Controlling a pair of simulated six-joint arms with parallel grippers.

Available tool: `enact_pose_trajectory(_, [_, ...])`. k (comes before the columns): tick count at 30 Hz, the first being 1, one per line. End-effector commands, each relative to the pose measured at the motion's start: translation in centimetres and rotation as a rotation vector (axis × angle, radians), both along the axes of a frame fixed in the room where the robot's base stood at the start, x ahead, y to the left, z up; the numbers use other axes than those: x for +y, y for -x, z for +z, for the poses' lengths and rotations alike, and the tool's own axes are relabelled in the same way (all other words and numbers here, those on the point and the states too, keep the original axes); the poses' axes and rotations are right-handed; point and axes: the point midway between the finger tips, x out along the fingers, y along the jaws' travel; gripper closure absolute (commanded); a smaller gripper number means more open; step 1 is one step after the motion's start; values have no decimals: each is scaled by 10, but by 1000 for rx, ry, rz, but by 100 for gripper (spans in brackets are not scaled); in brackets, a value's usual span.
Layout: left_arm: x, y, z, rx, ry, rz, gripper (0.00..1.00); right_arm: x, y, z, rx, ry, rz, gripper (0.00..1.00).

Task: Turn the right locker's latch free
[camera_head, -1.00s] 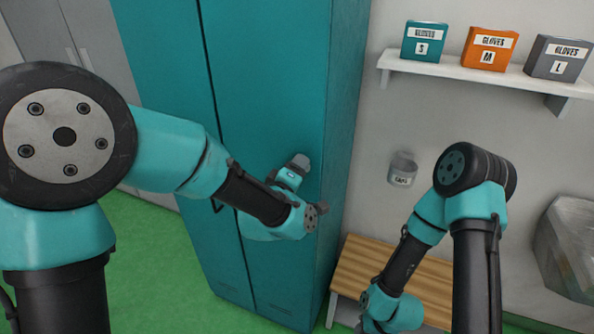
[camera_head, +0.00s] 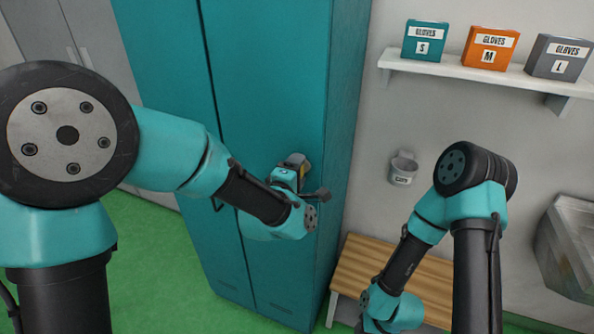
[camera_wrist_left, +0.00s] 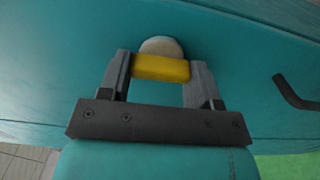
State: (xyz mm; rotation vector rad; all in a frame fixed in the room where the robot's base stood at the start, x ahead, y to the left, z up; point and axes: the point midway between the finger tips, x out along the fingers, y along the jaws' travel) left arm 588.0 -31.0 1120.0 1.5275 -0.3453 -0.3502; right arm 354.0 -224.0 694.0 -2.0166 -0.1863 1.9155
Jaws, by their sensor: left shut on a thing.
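The right locker door (camera_head: 265,90) is teal and closed. Its latch is a yellow bar (camera_wrist_left: 161,68) in front of a pale round hub (camera_wrist_left: 162,47), seen in the left wrist view. My left gripper (camera_wrist_left: 160,72) is shut on the yellow bar, with one grey finger at each end of it. In the head view the left gripper (camera_head: 294,171) is at the door's right part, and a small bit of yellow shows there. My wrist hides most of the latch in that view. My right arm (camera_head: 405,262) hangs low at the right, and its gripper is out of the frame.
A dark handle (camera_wrist_left: 295,95) sits right of the latch in the left wrist view. A wooden bench (camera_head: 375,265) stands right of the lockers. A shelf (camera_head: 470,75) with glove boxes and a small cup (camera_head: 403,171) are on the wall.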

Motion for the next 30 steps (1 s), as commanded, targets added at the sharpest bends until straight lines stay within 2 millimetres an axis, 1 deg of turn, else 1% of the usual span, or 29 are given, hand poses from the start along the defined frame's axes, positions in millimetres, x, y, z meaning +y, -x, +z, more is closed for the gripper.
enact_pose_trajectory(2, [0,0,0,1,2,1,66,0,0,0,0,0,0,57])
enact_pose_trajectory(3, [0,0,0,1,2,1,40,0,0,0,0,0,0,57])
enact_pose_trajectory(10, [0,0,0,0,1,1,18,0,0,0,0,0,0,57])
enact_pose_trajectory(17, [0,0,0,0,0,0,17,0,0,0,0,0,0,57])
enact_pose_trajectory(22, [1,6,0,0,0,-3,17,0,0,0,0,0,0,57])
enact_pose_trajectory(26, [4,19,1,0,0,-9,17,0,0,0,0,0,0,57])
enact_pose_trajectory(30, [9,40,0,1,0,-19,17,0,0,0,0,0,0,57])
